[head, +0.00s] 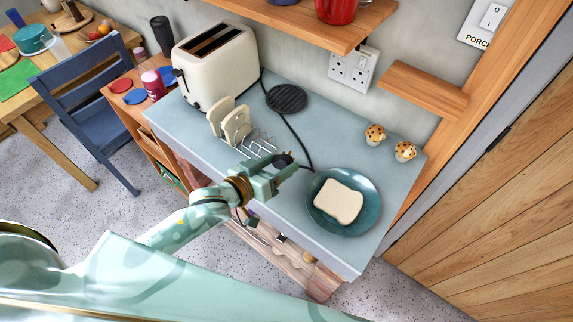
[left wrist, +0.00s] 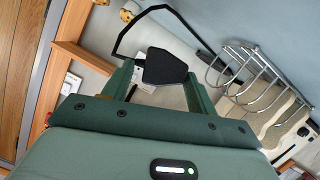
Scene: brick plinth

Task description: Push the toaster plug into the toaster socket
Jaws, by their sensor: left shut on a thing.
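My left gripper (head: 283,172) is shut on the black toaster plug (head: 284,158), above the counter beside the toast rack. In the left wrist view the plug (left wrist: 165,67) sits between the two green fingers, and its black cord loops up and left. Its pins cannot be made out. The white double socket (head: 353,68) is on the wall behind the counter, well apart from the plug. The cream toaster (head: 216,66) stands at the counter's back left. My right gripper is not in view.
A wire toast rack with toast (head: 236,124) stands left of the gripper, and a teal plate (head: 318,218) with bread lies to its right. A black round trivet (head: 286,98) and two muffins (head: 404,151) are on the counter. A wooden shelf (head: 425,90) juts out right of the socket.

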